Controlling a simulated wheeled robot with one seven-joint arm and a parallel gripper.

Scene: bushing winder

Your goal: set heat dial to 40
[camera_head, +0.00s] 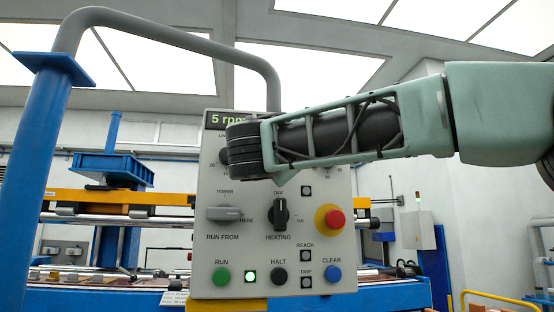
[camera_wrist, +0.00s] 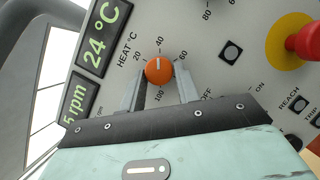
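The heat dial (camera_wrist: 159,71) is an orange round knob on the grey panel, marked HEAT °C, in the wrist view. Its white pointer line points up towards the 40 mark, with 20 to the left and 60 to the right. My gripper (camera_wrist: 162,76) has one finger on each side of the dial. The fingers look apart from the knob, with a small gap. A green display (camera_wrist: 94,39) reads 24°C. In the head view my wrist and arm cover the heat dial, and the fingertips are hidden.
The panel (camera_head: 209,256) also carries a red stop button (camera_head: 334,219) on yellow, a black heating switch (camera_head: 280,214), a grey run-from selector (camera_head: 224,214), and green, black and blue buttons below. A grey tube (camera_head: 180,30) arches over the panel; a blue post stands left.

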